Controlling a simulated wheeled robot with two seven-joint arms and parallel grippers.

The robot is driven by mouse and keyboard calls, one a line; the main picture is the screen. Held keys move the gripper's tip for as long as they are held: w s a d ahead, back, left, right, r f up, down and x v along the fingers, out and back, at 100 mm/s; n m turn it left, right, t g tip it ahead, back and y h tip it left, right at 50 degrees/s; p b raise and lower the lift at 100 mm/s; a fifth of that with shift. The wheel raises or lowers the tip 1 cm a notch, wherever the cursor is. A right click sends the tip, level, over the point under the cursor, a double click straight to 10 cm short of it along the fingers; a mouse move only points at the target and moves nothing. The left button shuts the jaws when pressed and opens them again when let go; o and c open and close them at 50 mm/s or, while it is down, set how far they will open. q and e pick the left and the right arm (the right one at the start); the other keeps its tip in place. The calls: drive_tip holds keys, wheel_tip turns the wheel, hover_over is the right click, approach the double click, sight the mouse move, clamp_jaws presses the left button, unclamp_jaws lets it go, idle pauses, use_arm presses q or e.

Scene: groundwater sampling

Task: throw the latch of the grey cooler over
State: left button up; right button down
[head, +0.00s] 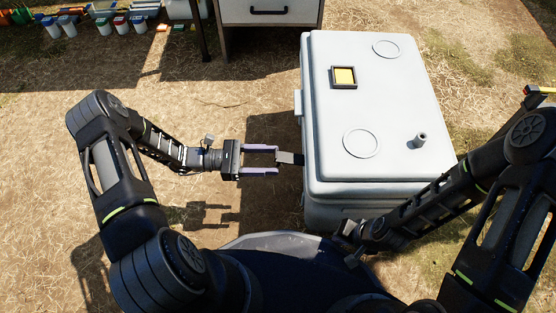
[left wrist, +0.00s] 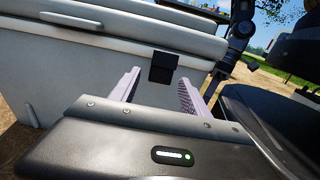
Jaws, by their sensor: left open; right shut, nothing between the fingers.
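The grey cooler (head: 400,115) stands on the ground with its lid closed, and its side fills much of the left wrist view (left wrist: 85,65). A dark latch (head: 291,158) sticks out from the cooler's left side. In the left wrist view the latch (left wrist: 162,67) is a black block below the lid's edge. My left gripper (head: 277,160) is open, its purple fingers pointing at the latch. The latch lies just beyond the fingertips, roughly in line with the gap; I cannot tell whether they touch. My right gripper (head: 352,259) is shut and empty near the cooler's front edge, partly hidden.
A white drawer cabinet (head: 268,12) stands behind the cooler. Several coloured containers (head: 104,27) stand at the back left. The dry-grass ground left of the cooler is clear.

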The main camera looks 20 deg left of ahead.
sight(289, 159)
use_arm(q)
drive_tip(key=shift+x, duration=1.45)
drive_tip(key=shift+c, duration=0.5)
clamp_jaws()
drive_tip(key=shift+s, duration=0.1)
